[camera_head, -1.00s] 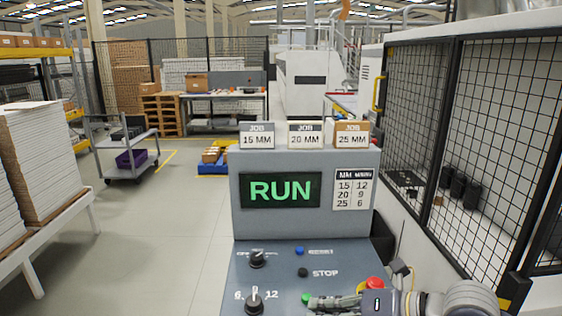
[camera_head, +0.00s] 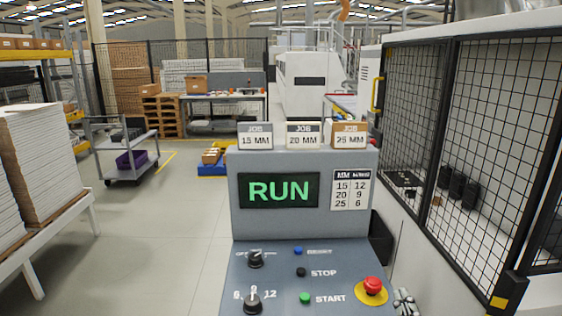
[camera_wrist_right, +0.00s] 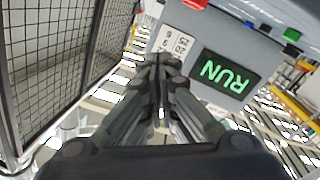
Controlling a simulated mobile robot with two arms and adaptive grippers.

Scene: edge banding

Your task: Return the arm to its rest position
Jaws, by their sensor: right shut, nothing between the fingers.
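My right gripper (camera_head: 405,302) shows only in part at the lower right of the head view, beside the right edge of the grey control panel (camera_head: 310,262). In the right wrist view its fingers (camera_wrist_right: 158,75) are closed together with nothing between them. It is clear of the panel's buttons. The screen (camera_head: 279,190) shows RUN in green; it also shows rotated in the wrist view (camera_wrist_right: 226,73). The green START button (camera_head: 305,298), black STOP button (camera_head: 301,272) and red emergency button (camera_head: 372,286) are all uncovered. My left gripper is not in view.
A black mesh fence (camera_head: 435,150) stands close on the right of the panel. Three job cards (camera_head: 303,136) stand on top of the console. A grey cart (camera_head: 125,150) and stacked white boards (camera_head: 40,160) are at the left. The floor between is clear.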

